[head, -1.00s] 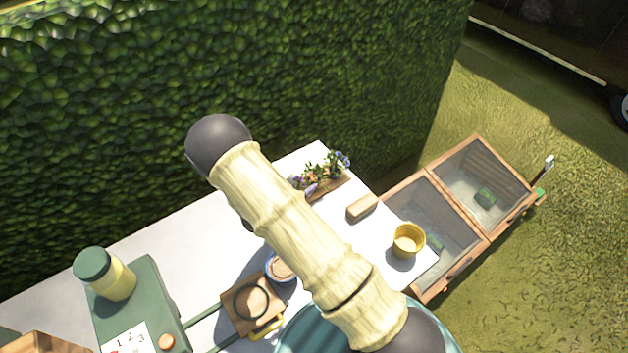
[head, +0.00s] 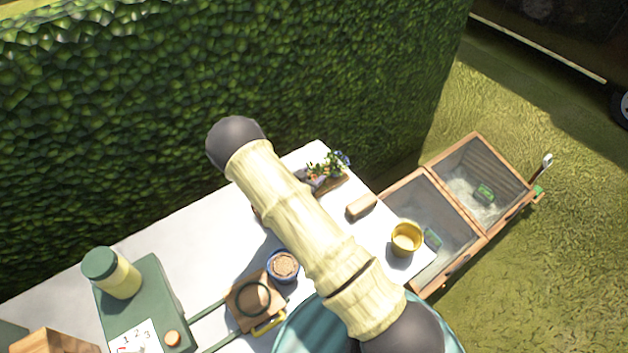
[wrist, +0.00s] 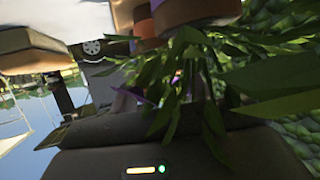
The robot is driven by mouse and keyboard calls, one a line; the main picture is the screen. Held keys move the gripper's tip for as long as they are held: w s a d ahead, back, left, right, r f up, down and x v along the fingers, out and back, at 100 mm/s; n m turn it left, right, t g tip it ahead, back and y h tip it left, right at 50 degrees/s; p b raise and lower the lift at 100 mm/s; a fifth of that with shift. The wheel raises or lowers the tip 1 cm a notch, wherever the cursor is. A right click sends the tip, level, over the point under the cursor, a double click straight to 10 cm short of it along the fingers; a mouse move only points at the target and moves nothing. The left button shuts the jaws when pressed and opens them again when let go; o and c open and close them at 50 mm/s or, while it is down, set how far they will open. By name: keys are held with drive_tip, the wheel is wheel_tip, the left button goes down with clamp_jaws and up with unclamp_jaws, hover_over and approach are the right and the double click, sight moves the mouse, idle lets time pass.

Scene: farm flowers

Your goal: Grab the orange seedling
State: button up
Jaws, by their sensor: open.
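In the head view a small cluster of seedlings (head: 338,165) with orange and bluish-purple spots stands in a brown wooden tray (head: 332,189) on the white table. I cannot tell which plant the leaves belong to.
On the white table (head: 190,235) are a wooden block (head: 361,206), a yellow pot (head: 406,238), a blue-rimmed bowl (head: 283,266) and a jar (head: 112,273). A hedge (head: 110,120) rises behind. Framed boxes (head: 480,180) stand to the right.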

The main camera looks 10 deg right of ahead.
clamp_jaws()
idle(0.3)
wheel_tip(320, 180, up, 10)
drive_tip(key=b, duration=0.2)
idle(0.6)
idle(0.3)
